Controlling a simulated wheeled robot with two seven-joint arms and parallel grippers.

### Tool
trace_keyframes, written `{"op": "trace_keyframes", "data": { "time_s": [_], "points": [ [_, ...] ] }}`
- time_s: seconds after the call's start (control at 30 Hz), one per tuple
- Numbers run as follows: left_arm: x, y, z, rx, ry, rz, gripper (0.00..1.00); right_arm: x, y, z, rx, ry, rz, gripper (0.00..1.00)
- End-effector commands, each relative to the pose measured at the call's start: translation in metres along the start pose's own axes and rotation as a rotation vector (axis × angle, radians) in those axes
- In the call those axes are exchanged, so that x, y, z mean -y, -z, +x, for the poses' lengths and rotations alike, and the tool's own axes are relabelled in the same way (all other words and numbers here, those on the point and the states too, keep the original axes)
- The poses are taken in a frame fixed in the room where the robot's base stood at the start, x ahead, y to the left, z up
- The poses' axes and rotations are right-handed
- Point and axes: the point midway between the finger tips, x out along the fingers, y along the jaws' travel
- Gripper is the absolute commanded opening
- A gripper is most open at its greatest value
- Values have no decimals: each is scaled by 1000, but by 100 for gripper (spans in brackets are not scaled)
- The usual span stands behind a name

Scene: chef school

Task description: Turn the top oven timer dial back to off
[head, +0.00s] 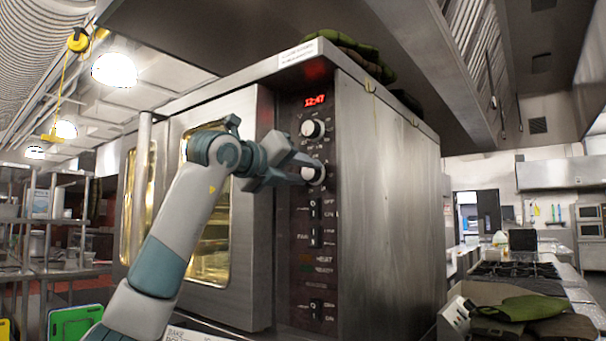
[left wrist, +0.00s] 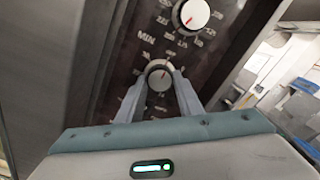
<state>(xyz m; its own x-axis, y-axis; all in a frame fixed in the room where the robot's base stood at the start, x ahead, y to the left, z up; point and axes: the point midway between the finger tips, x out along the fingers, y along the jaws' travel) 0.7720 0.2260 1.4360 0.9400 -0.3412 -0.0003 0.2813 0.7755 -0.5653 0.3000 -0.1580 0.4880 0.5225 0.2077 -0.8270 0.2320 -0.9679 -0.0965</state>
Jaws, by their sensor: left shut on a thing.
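The oven's dark control panel (head: 300,215) carries two round silver dials, one above the other. The upper dial (head: 312,128) is free of my gripper; it also shows at the top of the left wrist view (left wrist: 191,14). My left gripper (left wrist: 164,78) is shut on this lower dial, with one finger on each side. In the head view the fingers partly cover the lower dial (head: 312,174). My right gripper is not in view.
A red display (head: 314,101) above the dials reads 12:47. Rocker switches (head: 315,208) lie below them. The oven door (head: 232,190) with its glass window is left of the panel, behind my arm. Dark green cloths (head: 350,47) lie on top of the oven.

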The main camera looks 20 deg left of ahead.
Motion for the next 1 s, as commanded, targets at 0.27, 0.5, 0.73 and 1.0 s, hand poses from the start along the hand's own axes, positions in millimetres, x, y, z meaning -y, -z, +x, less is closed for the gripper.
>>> {"op": "trace_keyframes", "data": {
  "time_s": [0.27,0.5,0.73,1.0],
  "points": [
    [-1,2,1,-5,-2,-6,11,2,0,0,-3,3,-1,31],
    [-1,1,1,-3,-1,-5,52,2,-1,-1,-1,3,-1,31],
    [0,0,0,-1,0,-4,52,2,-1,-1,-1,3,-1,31],
    [-1,0,-14,2,0,-2,52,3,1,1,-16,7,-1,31]
  ]
}}
